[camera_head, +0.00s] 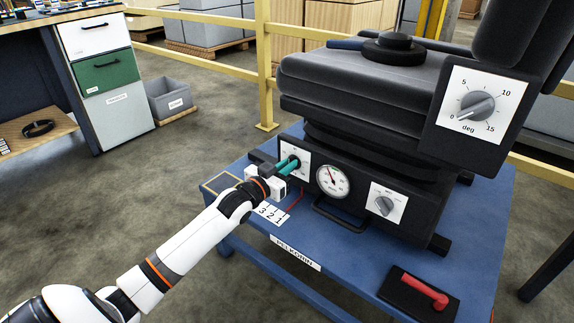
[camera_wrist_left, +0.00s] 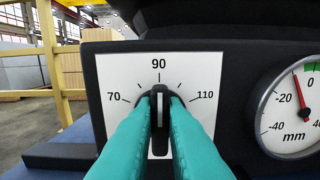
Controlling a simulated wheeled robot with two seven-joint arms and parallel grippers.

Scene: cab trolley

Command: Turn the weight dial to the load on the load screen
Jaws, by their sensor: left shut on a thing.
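The weight dial (camera_wrist_left: 154,105) is a black knob with a white line on a white plate marked 70, 90 and 110. It sits on the left of the seat base's front. Its line stands upright, at 90. My left gripper (camera_head: 290,164) is shut on this knob, a teal finger (camera_wrist_left: 127,145) on each side of it. In the head view the gripper hides most of the dial. A small flat dark panel (camera_head: 221,183) lies at the trolley's left corner and may be the load screen; I cannot read any number on it. My right gripper is not in view.
A round mm gauge (camera_head: 333,181), another knob (camera_head: 384,205) and a deg dial (camera_head: 477,106) are on the seat. A black handle bar (camera_head: 338,222) sticks out below the gauge. A red-handled part (camera_head: 424,290) lies on the blue trolley (camera_head: 345,269). Yellow rails (camera_head: 263,60) stand behind.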

